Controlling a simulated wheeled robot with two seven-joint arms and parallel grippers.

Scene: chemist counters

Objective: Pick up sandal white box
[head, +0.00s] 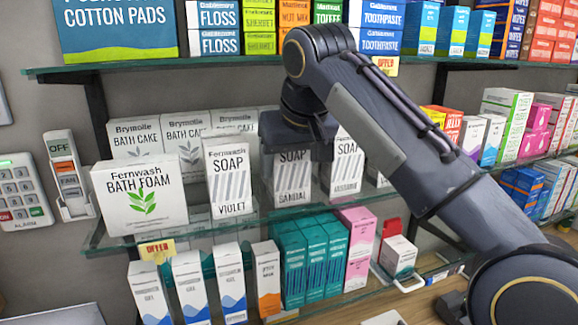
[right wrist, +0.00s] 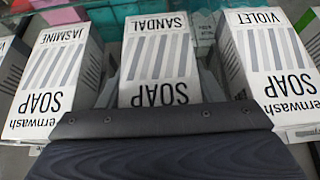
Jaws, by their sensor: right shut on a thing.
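The sandal white box (head: 293,183) is a white soap carton with grey stripes and the word SANDAL. It stands on the middle glass shelf in the head view, its top covered by my right gripper (head: 292,150). In the right wrist view the sandal box (right wrist: 158,60) appears upside down, centred at the gripper, whose dark body hides its near end. My right gripper is shut on this box, which looks upright. I cannot tell whether it is clear of the shelf. My left gripper is not in view.
The violet soap box (head: 229,187) stands close on the left and the jasmine soap box (head: 345,168) close on the right. A bath foam box (head: 140,195) is further left. Another shelf (head: 200,68) runs above, and cartons such as teal boxes (head: 310,258) stand below.

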